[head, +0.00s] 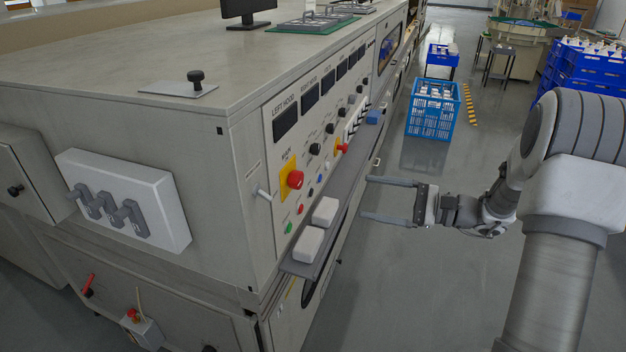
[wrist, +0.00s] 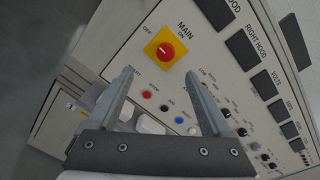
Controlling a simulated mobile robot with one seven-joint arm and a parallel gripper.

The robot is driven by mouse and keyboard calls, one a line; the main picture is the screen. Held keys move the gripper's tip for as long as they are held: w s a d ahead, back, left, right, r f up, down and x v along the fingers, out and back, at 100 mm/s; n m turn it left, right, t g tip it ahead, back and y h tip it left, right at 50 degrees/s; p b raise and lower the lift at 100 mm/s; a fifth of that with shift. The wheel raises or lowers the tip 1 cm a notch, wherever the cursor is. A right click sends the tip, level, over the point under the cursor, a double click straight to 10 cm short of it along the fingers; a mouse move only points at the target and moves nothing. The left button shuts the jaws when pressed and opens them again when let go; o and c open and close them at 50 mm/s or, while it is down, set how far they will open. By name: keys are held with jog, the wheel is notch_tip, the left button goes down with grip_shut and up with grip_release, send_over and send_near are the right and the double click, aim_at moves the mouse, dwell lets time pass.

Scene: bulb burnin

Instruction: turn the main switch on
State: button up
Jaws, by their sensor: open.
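The main switch is a red round knob on a yellow square plate, under the label MAIN. It sits on the sloping control panel in the head view (head: 295,180) and ahead of the fingers in the wrist view (wrist: 166,49). OFF and ON are printed around it. A small pale mark shows on the knob, but I cannot tell which position it points to. My gripper (head: 365,198) is open and empty, to the right of the panel and apart from it. In the wrist view its two fingers (wrist: 160,75) spread below the knob, not touching it.
The panel (head: 264,124) also carries dark displays, black knobs and small coloured buttons. A grey ledge (head: 340,198) with white blocks (head: 325,210) runs below it. Blue crates (head: 433,115) stand on the floor behind.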

aim_at(301, 180)
jog(key=shift+m+t, duration=0.3)
jog(key=shift+t, duration=0.1)
jog(key=b+x, duration=0.1)
jog(key=x, duration=0.4)
jog(key=w+x, duration=0.1)
jog(key=x, duration=0.5)
jog(key=b+x, duration=0.1)
jog(key=x, duration=0.5)
jog(key=shift+w+d+f+b, duration=0.15)
jog(key=shift+d+f+b, duration=0.15)
jog(key=shift+f+b, duration=0.05)
grip_shut()
